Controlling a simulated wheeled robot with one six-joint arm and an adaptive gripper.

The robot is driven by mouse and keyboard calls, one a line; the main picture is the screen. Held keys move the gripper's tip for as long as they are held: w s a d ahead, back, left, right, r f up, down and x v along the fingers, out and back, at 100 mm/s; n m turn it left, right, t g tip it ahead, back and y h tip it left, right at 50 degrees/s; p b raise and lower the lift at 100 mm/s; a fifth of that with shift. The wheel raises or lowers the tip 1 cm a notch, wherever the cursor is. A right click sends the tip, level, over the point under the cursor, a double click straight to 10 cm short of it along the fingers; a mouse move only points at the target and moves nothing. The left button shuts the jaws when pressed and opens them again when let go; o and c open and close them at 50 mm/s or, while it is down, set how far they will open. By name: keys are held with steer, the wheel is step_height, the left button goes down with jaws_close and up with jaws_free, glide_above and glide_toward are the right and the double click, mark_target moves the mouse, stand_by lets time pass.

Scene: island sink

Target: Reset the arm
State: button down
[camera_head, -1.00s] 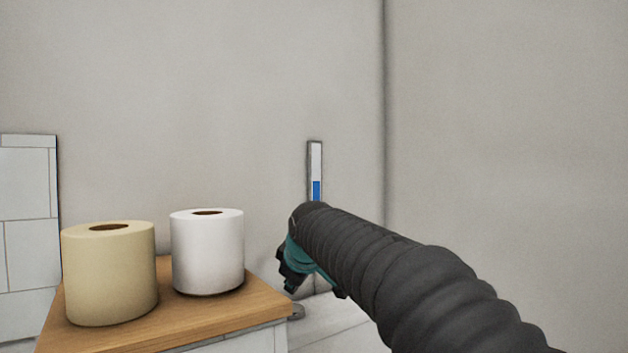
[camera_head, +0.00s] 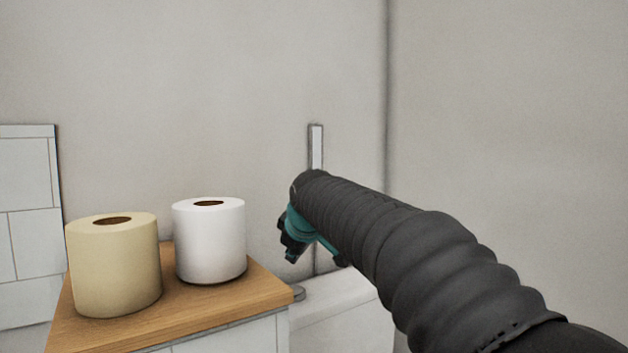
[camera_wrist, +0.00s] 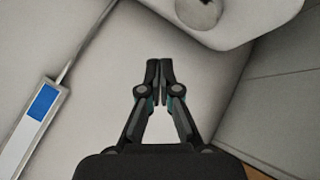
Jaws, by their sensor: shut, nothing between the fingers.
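My gripper (camera_wrist: 160,66) is shut and empty in the wrist view, its two fingertips together in front of a pale surface. In the head view my arm reaches in from the lower right, and the teal and black gripper end (camera_head: 297,235) shows only in part below its black sleeve. It hangs just right of the wooden top with the rolls, apart from them. The fingertips cannot be made out in the head view.
A cream paper roll (camera_head: 115,268) and a white paper roll (camera_head: 210,245) stand upright on a wooden top (camera_head: 215,312). A narrow strip (camera_head: 316,147) is on the wall behind my arm; a strip with a blue patch (camera_wrist: 42,103) shows in the wrist view. White tiles (camera_head: 28,220) are at left.

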steer(key=s+d+f+m+g+h, duration=0.1)
steer(key=s+d+f+m, duration=0.3)
steer(key=s, duration=0.8)
steer(key=s+d+f+m+g, duration=0.1)
steer(key=s+d+f+m, duration=0.3)
steer(key=s+d+f, duration=0.4)
steer(key=s+d+f+m+g+h, duration=0.1)
steer(key=s+d+f+m, duration=0.3)
steer(key=s, duration=1.3)
steer(key=d+f, duration=0.3)
steer(key=f, duration=0.1)
steer(key=shift+f+h, duration=0.25)
steer(key=shift+h, duration=0.05)
stand_by(1.6)
